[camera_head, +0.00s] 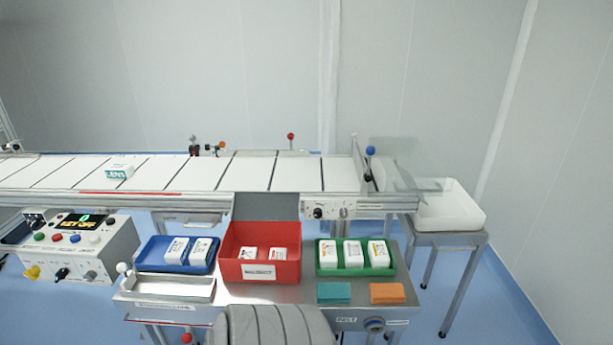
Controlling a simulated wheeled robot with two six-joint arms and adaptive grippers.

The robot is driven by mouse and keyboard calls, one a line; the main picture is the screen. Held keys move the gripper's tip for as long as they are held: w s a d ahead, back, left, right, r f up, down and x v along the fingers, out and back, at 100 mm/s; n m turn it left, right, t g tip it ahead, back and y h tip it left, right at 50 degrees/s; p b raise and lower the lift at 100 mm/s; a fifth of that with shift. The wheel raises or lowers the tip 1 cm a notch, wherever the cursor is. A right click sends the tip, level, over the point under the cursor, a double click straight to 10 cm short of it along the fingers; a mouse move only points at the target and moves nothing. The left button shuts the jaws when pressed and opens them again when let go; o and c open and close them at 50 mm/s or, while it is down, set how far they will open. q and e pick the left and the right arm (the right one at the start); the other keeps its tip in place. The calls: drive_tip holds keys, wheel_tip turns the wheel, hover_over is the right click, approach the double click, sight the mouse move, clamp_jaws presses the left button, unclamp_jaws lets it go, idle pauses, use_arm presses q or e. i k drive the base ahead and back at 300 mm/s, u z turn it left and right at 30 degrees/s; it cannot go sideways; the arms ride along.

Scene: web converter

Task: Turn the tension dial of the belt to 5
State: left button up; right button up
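The conveyor belt (250,172) with white panels runs across the view. On its front rail, right of centre, is a small plate with a black knob (318,212) and a smaller knob (342,212) beside it. On the front of the steel table is a round blue-grey dial (375,325), next to a small label (346,320) that seems to read "BELT". The dial's scale and pointer are too small to read, and I cannot tell for sure which knob sets tension. Neither of my grippers is in view.
A control box (112,250) with buttons, a lit display and knobs stands at left. The steel table (235,292) holds a blue tray (152,251), a red bin (234,268), a green tray (327,271) and teal and orange pads. A white tub (450,210) stands at right.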

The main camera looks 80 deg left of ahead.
sight(317, 213)
drive_tip(key=u, duration=0.7)
drive_tip(key=i, duration=0.7)
drive_tip(key=u, duration=0.85)
